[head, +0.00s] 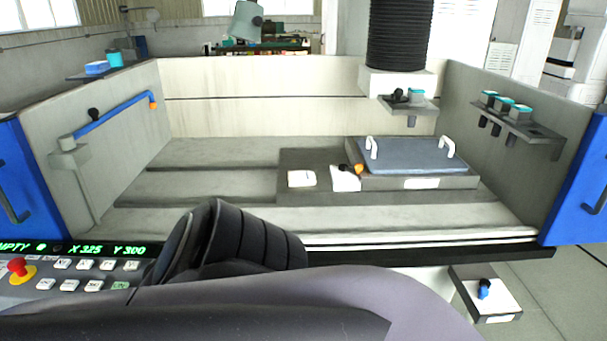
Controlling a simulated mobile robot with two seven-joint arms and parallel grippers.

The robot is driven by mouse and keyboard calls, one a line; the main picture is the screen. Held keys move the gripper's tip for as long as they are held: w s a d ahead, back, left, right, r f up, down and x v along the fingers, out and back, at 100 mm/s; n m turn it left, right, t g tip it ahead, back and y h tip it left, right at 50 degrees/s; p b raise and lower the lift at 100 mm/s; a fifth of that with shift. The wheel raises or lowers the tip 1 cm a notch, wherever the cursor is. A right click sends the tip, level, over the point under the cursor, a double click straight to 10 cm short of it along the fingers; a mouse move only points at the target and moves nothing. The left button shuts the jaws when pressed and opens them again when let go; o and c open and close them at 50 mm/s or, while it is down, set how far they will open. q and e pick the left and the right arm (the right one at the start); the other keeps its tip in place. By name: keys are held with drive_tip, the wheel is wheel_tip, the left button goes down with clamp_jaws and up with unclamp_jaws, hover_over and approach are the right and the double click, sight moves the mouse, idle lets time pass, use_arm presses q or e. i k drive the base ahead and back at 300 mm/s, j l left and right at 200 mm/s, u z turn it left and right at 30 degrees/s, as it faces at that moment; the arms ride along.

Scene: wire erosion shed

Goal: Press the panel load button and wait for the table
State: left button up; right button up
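The control panel (75,272) is at the lower left. Its green display (72,248) reads "...MPTY", X 325 and Y 300. Below the display are a red mushroom button (17,267) on yellow, several pale keys and a greenish key (120,286). Key labels are too small to read, so I cannot tell which is load. The machine's grey slotted table (210,186) lies in the open tank. One of my arms crosses the bottom of the view and hides the panel's right part. Neither gripper's fingertips show.
A blue-grey plate (405,154) with two white handles sits on the table's right side. A black bellows column (398,35) hangs above. A blue pipe with an orange tip (115,113) is on the left wall. A wall shelf (525,127) holds teal-topped pieces. A small tray (490,295) stands at lower right.

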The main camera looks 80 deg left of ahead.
sight(44, 283)
drive_tip(key=u, duration=4.05)
